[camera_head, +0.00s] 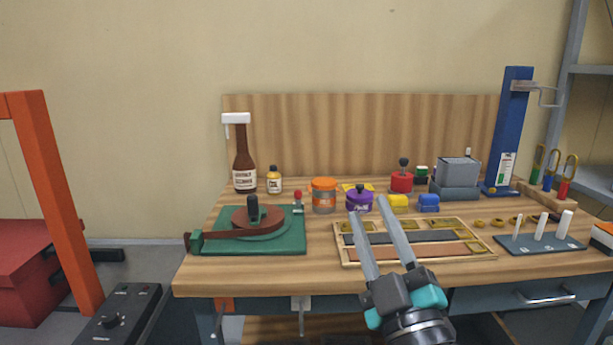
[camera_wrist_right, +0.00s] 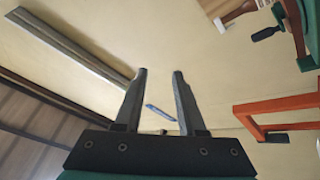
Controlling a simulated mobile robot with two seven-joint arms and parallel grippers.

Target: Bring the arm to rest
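My right gripper (camera_head: 368,205) rises from the bottom of the head view in front of the workbench (camera_head: 260,283). Its two long grey fingers point up and stand apart with nothing between them. The right wrist view also shows the fingers (camera_wrist_right: 161,72) open and empty, with plain wall beyond. In the head view the fingers overlap the tray (camera_head: 343,261) in the picture, and no contact shows. My left gripper is in neither view.
A green base (camera_head: 290,240) with a brown disc stands at the bench's left. Bottles, jars (camera_head: 324,196) and coloured blocks line the back. A pegged plate (camera_head: 510,246) and a blue post (camera_head: 507,130) stand right. An orange frame (camera_head: 55,190) is left of the bench.

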